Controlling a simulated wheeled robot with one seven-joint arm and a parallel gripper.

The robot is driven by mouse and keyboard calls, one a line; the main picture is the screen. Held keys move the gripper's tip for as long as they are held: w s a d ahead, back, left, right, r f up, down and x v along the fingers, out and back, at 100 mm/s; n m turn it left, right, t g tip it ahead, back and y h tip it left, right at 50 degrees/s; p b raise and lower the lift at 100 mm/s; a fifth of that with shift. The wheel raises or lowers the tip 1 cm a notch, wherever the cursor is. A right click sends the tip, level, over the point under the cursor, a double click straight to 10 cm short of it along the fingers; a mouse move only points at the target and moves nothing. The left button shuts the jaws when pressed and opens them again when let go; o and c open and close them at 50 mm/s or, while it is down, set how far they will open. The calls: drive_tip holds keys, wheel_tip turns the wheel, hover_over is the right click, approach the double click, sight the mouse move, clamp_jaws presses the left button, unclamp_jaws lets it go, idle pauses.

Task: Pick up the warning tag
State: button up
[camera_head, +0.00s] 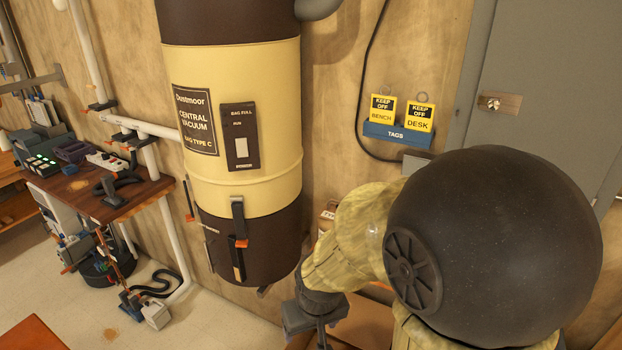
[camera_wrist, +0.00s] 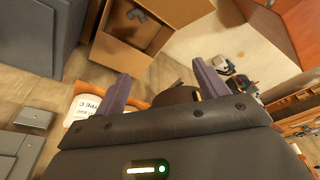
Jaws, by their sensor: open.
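Two yellow and black warning tags stand side by side in a blue holder marked TAGS (camera_head: 397,134) on the wall, right of the vacuum, in the head view. The left one reads KEEP OFF BENCH (camera_head: 382,110); the right one reads KEEP OFF DESK (camera_head: 419,118). Each has a ring at its top. My gripper (camera_head: 318,335) is low in the head view, well below the tags, partly cut off by the picture's edge. In the wrist view my gripper (camera_wrist: 161,80) has its two fingers spread, with nothing between them. No tag is recognisable in the wrist view.
A large cream and brown central vacuum (camera_head: 240,110) hangs on the wall left of the tags. A grey cabinet door (camera_head: 540,85) is right of them. A black cable curves beside the holder. A cluttered wooden bench (camera_head: 75,195) stands left. An open cardboard box (camera_wrist: 135,45) shows in the wrist view.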

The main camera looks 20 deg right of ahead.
drive_tip(key=w+d+r+m+t+h+p, duration=0.1)
drive_tip(key=w+d+r+m+t+h, duration=0.25)
drive_tip(key=w, duration=0.55)
drive_tip(key=w+d+r+m+t+p, duration=0.1)
drive_tip(key=w+d+r+t+p, duration=0.15)
drive_tip(key=w+d+r, duration=0.5)
drive_tip(key=w+d+r+m+t+h, duration=0.1)
drive_tip(key=w+d+r+h, duration=0.1)
drive_tip(key=r, duration=0.3)
drive_tip(key=w+d+r+m+t+h+p, duration=0.1)
drive_tip(key=w+d+r+m+h, duration=0.1)
drive_tip(key=d+r+h, duration=0.2)
drive_tip(key=w+d+r+m+t+h, duration=0.1)
drive_tip(key=w+d+r+m+h, duration=0.1)
drive_tip(key=r, duration=0.5)
drive_tip(key=shift+w+d+r+h, duration=0.3)
drive_tip(key=shift+d+h, duration=0.5)
drive_tip(key=shift+h, duration=0.15)
drive_tip(key=shift+w+d, duration=0.1)
